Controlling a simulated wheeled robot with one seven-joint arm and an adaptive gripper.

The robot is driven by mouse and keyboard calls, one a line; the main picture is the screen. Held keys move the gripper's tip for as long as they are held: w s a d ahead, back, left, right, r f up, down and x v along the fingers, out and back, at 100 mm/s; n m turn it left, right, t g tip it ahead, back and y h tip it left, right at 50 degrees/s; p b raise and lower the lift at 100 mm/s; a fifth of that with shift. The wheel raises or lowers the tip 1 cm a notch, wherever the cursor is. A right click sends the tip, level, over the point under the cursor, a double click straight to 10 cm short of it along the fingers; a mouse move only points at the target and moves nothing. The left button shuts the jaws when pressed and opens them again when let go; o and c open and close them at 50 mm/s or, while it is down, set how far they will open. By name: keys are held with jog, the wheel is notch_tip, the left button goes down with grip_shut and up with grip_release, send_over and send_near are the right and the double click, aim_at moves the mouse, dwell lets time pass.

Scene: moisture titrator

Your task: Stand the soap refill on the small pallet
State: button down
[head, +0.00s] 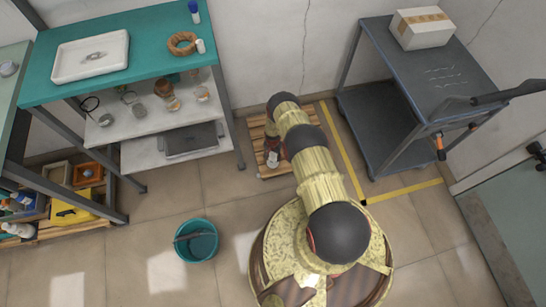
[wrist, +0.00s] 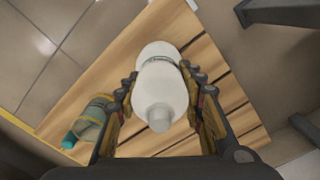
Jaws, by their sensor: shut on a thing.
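In the wrist view, my gripper (wrist: 160,90) is shut on the soap refill (wrist: 160,82), a white bottle with a narrower neck and small cap pointing towards the camera. One finger is on each side of it. The refill is over the small pallet (wrist: 212,62) of pale wooden slats; whether its base touches the slats is hidden. In the head view, the small pallet (head: 257,133) lies on the floor by the wall, partly covered by my arm.
A bottle with a teal cap (wrist: 90,122) is beside my left finger, over the pallet. A teal bucket (head: 196,240) stands on the floor. A teal-topped bench (head: 130,22) is left of the pallet, a grey cart (head: 425,75) right. Yellow tape (head: 342,150) runs beside the pallet.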

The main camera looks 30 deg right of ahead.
jog(key=c, duration=1.1)
grip_release()
jog(key=shift+o, duration=0.2)
jog(key=shift+c, duration=0.9)
jog(key=shift+c, duration=0.9)
jog(key=shift+r, duration=0.2)
jog(key=shift+r+p, duration=2.5)
jog(key=shift+r, duration=1.55)
